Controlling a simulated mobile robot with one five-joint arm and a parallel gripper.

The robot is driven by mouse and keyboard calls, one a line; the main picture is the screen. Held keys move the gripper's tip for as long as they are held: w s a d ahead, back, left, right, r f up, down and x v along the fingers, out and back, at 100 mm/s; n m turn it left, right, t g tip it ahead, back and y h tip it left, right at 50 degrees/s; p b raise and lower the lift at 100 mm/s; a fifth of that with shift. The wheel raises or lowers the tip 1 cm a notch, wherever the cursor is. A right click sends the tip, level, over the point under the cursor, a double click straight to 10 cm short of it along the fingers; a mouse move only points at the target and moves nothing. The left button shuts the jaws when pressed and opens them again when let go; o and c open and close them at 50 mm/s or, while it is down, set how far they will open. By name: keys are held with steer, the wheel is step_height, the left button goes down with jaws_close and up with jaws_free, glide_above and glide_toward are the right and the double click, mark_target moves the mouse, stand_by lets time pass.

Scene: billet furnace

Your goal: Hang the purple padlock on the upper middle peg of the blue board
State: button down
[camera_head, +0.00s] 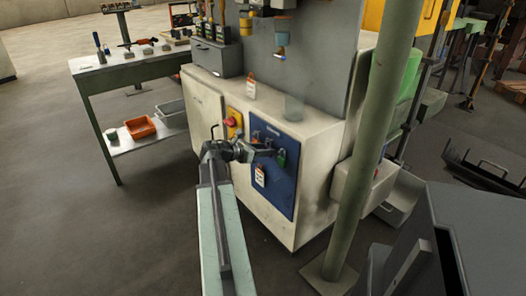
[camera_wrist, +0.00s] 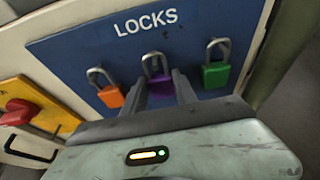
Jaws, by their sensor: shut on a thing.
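The blue board (camera_wrist: 100,45), marked LOCKS, fills the top of the wrist view; in the head view the blue board (camera_head: 286,197) is on the front of the pale cabinet. My gripper (camera_wrist: 166,80) is shut on the purple padlock (camera_wrist: 160,90), its silver shackle upward, in front of the upper middle of the board. An orange padlock (camera_wrist: 111,97) hangs to its left and a green padlock (camera_wrist: 216,73) to its right. The middle peg is hard to make out, and I cannot tell whether the shackle is around it. In the head view my gripper (camera_head: 262,152) hides the purple padlock.
A white tag (camera_head: 260,176) hangs lower on the board. A green post (camera_head: 370,140) stands to the right.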

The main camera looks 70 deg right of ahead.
stand_by(0.4)
steer(key=c, duration=0.9)
jaws_free()
steer(key=p+v, duration=0.2)
steer(key=v, duration=0.6)
steer(key=shift+p, duration=0.3)
